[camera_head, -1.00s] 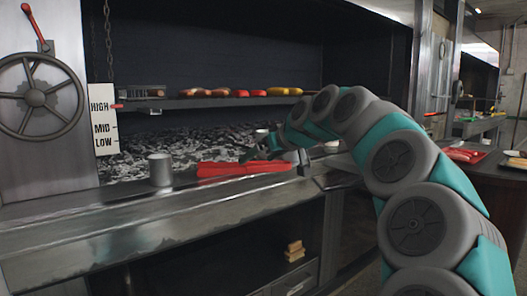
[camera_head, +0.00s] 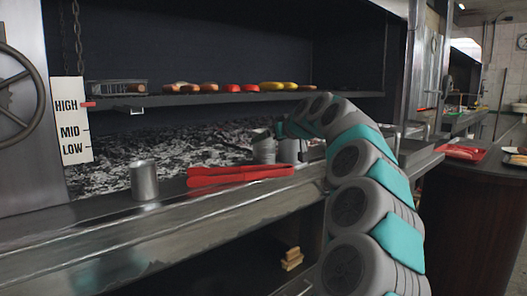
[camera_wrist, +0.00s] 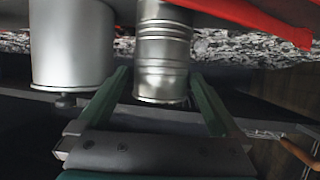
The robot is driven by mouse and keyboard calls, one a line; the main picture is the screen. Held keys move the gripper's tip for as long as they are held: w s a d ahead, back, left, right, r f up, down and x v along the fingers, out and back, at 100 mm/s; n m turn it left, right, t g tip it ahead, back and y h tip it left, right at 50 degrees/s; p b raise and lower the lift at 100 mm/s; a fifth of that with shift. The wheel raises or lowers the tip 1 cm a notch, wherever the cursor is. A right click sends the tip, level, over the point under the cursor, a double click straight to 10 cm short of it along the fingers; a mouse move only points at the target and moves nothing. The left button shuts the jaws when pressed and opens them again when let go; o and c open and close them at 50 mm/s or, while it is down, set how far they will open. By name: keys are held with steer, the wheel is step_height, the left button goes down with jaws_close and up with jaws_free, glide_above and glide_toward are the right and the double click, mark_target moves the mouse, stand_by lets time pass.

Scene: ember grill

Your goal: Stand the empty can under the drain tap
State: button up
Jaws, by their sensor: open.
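A ribbed metal can (camera_wrist: 163,50) stands between the spread fingers of my gripper (camera_wrist: 160,76) in the wrist view. The gripper is open, one finger on each side; I cannot tell whether either touches the can. A wider, smooth metal container (camera_wrist: 70,45) is to the left of it, with a small dark knob-like part (camera_wrist: 65,100) at its end. In the head view my gripper is mostly hidden at the end of my arm, by metal cans (camera_head: 264,150) behind the tongs. Another plain can (camera_head: 144,180) stands alone at the left on the ledge. I cannot identify the drain tap.
Coals (camera_head: 190,148) spread behind. A shelf (camera_head: 210,98) with food runs above. A HIGH/MID/LOW sign (camera_head: 71,120) hangs at the left.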

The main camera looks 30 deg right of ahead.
steer(key=shift+f+p+x, duration=0.2)
steer(key=shift+p+x, duration=0.25)
steer(key=shift+x, duration=3)
steer(key=shift+s+a, duration=0.1)
steer(key=shift+a, duration=0.05)
steer(key=c, duration=1.2)
steer(key=shift+r, duration=0.25)
